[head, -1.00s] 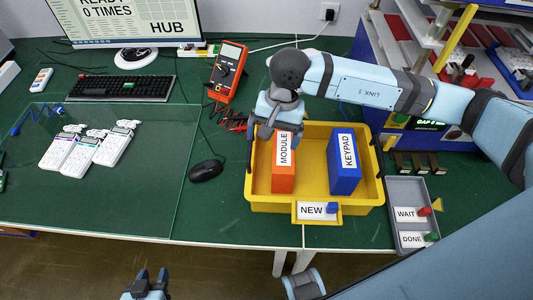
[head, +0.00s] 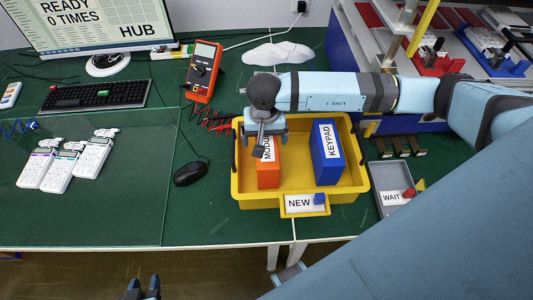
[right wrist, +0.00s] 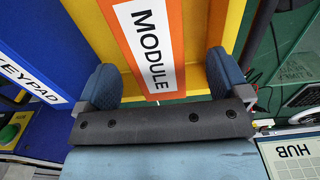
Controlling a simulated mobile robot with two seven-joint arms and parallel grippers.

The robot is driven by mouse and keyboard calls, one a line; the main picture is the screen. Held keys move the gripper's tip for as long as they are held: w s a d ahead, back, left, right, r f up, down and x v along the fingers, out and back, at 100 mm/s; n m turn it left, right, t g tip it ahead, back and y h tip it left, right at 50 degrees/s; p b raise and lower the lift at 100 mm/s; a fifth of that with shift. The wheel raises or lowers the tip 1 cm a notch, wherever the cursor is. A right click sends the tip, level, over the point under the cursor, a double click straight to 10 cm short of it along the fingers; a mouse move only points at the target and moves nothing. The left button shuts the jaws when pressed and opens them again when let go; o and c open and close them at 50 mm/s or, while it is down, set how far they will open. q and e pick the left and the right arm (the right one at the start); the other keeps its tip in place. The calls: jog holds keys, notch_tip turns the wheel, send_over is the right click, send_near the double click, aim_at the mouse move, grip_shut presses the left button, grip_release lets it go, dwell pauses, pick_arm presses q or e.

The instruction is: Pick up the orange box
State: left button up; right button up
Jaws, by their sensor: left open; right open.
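The orange box (head: 268,176), labelled MODULE, stands upright in the left part of the yellow tray (head: 243,196). A blue box (head: 326,158), labelled KEYPAD, stands to its right in the tray. My right gripper (head: 261,150) is over the orange box and hides part of its top and label. In the right wrist view, the open fingers of that gripper (right wrist: 163,84) lie on either side of the orange box (right wrist: 150,45). I cannot tell whether they touch it. My left gripper (head: 142,290) is open at the bottom edge of the head view, away from the tray.
A computer mouse (head: 190,172) and a red multimeter (head: 203,70) are left of the tray. A grey bin (head: 392,190) stands to the right. A rack of shelves (head: 440,60) is behind on the right.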

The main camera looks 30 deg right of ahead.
aim_at(267, 144)
jog(key=f, duration=0.4)
jog(key=shift+s+d+p, duration=0.15)
jog(key=shift+s+p, duration=0.05)
jog(key=shift+p, duration=0.1)
jog(key=c, duration=1.1)
jog(key=shift+c, duration=0.2)
jog(key=shift+r, duration=0.1)
